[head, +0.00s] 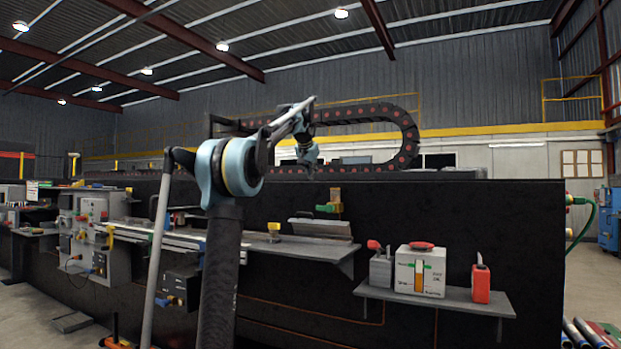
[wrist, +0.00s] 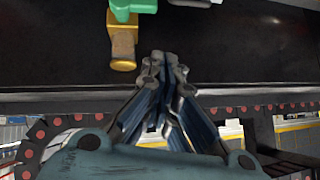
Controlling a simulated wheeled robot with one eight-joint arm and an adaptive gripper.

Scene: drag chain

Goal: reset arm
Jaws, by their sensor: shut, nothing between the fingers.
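My arm rises from the lower middle of the head view and bends over toward the black wall. My gripper (head: 310,174) hangs at its end, just above the top edge of the wall, in front of the drag chain (head: 414,140). In the wrist view my gripper (wrist: 165,60) has its fingertips together, with nothing between them. The drag chain, black with red dots, also shows in the wrist view (wrist: 80,121), along the lower part. My gripper looks clear of the wall and the chain.
A green and yellow valve (head: 331,206) is on the wall below my gripper; it shows in the wrist view (wrist: 123,45) too. A shelf (head: 437,299) at the right holds a white box (head: 420,270) and a red container (head: 480,283). A control panel (head: 95,235) stands at the left.

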